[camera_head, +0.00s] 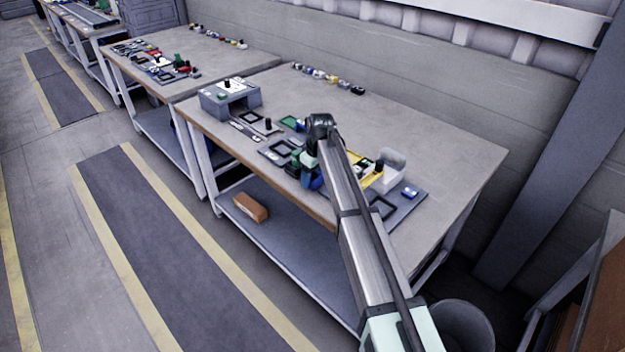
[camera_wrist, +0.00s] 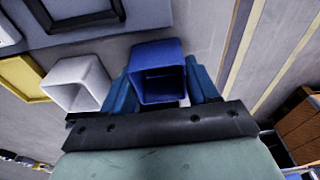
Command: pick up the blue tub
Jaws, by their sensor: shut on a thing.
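The blue tub (camera_wrist: 157,75) is an open-topped square box in the wrist view, seen from above into its hollow. My gripper (camera_wrist: 158,92) has one blue finger on each side of the tub and is shut on it. In the head view my gripper and the tub are mostly hidden behind my arm; a bit of blue (camera_head: 312,180) shows there near the table's front edge. I cannot tell from these views whether the tub is clear of the table top.
A white tub (camera_wrist: 78,83) stands close beside my gripper, left in the wrist view. A yellow tray (camera_wrist: 22,78) lies beyond it. A grey board with a dark square frame (camera_head: 383,208) lies on the workbench (camera_head: 440,150). A grey box (camera_head: 230,98) stands at the bench's left end.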

